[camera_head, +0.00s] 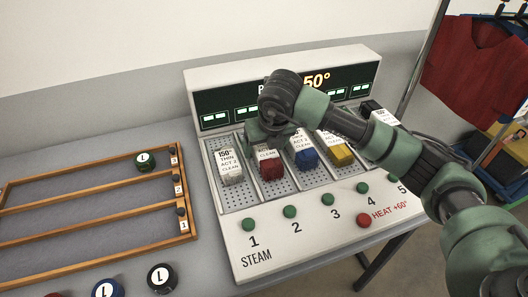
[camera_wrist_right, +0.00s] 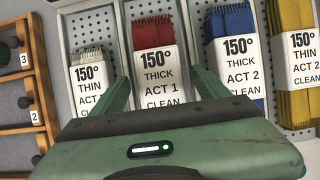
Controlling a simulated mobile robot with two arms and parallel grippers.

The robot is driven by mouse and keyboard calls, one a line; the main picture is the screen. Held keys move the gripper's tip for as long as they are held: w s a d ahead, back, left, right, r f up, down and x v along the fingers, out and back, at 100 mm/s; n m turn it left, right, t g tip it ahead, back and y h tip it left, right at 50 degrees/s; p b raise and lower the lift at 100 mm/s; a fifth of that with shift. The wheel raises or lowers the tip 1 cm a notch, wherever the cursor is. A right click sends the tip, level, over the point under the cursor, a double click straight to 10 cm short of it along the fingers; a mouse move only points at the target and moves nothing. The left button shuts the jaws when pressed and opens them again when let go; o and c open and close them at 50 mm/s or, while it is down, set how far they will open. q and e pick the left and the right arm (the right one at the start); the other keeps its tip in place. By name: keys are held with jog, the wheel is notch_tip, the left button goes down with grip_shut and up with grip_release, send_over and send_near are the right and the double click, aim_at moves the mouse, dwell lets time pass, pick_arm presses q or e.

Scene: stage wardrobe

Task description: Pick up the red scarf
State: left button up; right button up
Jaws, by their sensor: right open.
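The red scarf (camera_head: 271,168) is a folded bundle in the second bay of the steam machine. It wears a white label, and in the right wrist view the red scarf (camera_wrist_right: 153,26) reads 150°, THICK, ACT 1, CLEAN. My right gripper (camera_head: 268,142) is above that bay and hides part of the label in the head view. In the right wrist view my right gripper (camera_wrist_right: 158,90) is open, with one finger on each side of the red scarf's label. I cannot tell whether they touch it. My left gripper is not in view.
A white scarf (camera_head: 230,176) lies in the bay to the left, a blue scarf (camera_head: 307,159) and a yellow scarf (camera_head: 341,155) to the right. Green buttons and a red heat button (camera_head: 363,220) line the front. A wooden rack (camera_head: 90,258) stands left, with round pucks about it.

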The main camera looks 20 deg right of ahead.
jog(key=c, duration=1.5)
jog(key=shift+r, duration=0.1)
